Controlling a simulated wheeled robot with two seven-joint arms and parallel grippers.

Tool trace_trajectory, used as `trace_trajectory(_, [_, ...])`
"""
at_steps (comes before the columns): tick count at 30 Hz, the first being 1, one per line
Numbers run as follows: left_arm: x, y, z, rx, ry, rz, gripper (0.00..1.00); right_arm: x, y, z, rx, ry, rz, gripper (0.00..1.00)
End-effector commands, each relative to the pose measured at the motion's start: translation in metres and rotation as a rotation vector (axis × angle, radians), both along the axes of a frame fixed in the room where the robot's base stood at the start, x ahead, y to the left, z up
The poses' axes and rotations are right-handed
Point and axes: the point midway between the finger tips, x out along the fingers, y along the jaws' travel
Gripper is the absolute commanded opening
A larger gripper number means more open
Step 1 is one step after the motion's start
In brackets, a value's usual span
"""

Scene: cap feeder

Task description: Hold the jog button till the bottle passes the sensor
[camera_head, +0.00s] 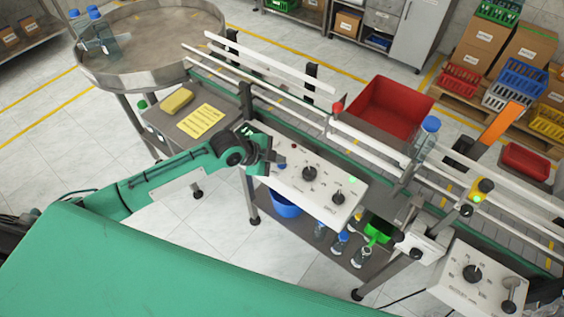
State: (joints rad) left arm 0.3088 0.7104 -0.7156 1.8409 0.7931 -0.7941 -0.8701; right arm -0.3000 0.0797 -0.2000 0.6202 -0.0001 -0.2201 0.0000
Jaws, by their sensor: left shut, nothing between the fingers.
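My left gripper (272,161) is shut and empty, with its tips at the left end of a white control panel (318,184). A blue button (283,166) on that panel shows right beside the fingertips; I cannot tell whether they touch it. The panel also carries black knobs, a red button and a lit green lamp (352,180). A clear bottle with a blue cap (428,136) stands upright on the conveyor between the white rails. A yellow sensor-like unit (485,186) with a green light sits further right along the conveyor, apart from the bottle. My right gripper is not in view.
A round metal table (140,75) with bottles stands at the back left. A red bin (385,108) stands behind the conveyor. A yellow note (202,121) and sponge (176,101) lie left of the panel. A second control panel (480,278) is at the lower right.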

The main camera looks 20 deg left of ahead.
Motion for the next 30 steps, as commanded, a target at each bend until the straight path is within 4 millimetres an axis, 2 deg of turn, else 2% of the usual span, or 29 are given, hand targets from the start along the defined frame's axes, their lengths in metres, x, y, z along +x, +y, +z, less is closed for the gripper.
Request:
trace_trajectory(6, [0.000,0.000,0.014,0.001,0.000,0.000,0.00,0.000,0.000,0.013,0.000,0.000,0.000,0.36])
trace_trajectory(19, [0.000,0.000,0.017,0.000,-0.001,0.000,0.00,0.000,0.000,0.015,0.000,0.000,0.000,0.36])
trace_trajectory(30, [0.000,0.000,0.052,0.000,0.000,0.000,0.00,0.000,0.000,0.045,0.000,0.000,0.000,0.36])
